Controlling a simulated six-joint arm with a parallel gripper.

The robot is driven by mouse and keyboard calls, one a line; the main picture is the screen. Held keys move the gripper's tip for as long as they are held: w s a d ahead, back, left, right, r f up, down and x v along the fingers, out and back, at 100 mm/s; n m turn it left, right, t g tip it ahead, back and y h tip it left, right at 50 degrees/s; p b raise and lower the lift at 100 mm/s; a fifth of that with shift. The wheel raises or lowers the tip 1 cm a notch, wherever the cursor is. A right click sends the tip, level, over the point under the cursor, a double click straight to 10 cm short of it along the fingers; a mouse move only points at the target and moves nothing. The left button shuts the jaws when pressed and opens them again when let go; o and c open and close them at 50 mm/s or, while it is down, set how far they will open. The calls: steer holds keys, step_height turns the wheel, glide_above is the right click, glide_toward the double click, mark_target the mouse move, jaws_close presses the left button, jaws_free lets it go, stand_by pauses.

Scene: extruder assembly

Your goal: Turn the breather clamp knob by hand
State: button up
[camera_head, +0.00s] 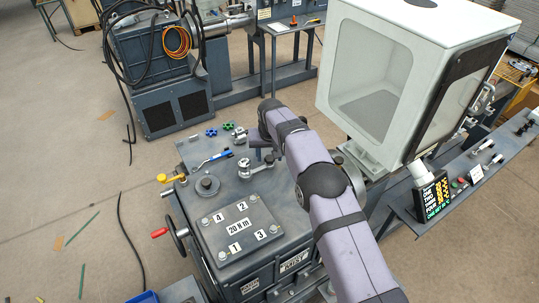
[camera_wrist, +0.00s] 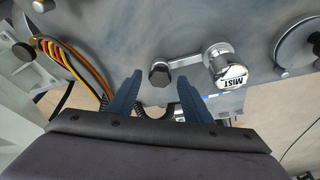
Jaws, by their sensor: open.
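A small dark faceted knob (camera_wrist: 159,75) shows in the wrist view at the end of a short metal arm. The arm joins a silver cylinder marked MIST (camera_wrist: 229,70), the breather. In the head view the silver breather (camera_head: 244,166) stands on the machine top, with its clamp arm reaching right. My gripper (camera_wrist: 158,77) is open, with one blue finger on each side of the knob in the wrist view. I cannot tell whether the fingers touch it or how far off they are. In the head view my gripper (camera_head: 259,146) is over the far right of the machine top, partly hidden.
A numbered plate (camera_head: 238,226) and a round knob (camera_head: 207,185) are on the machine top. A blue wrench (camera_head: 213,158) and green and blue knobs (camera_head: 227,126) lie at its back. A large windowed hopper (camera_head: 375,90) rises close to the right of my arm.

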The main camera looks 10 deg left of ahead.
steer(key=shift+r+p, duration=1.2)
steer(key=shift+r, duration=1.8)
steer(key=shift+r, duration=0.1)
steer(key=b+v, duration=0.4)
steer(key=v, duration=0.3)
steer(key=shift+s+d, duration=0.1)
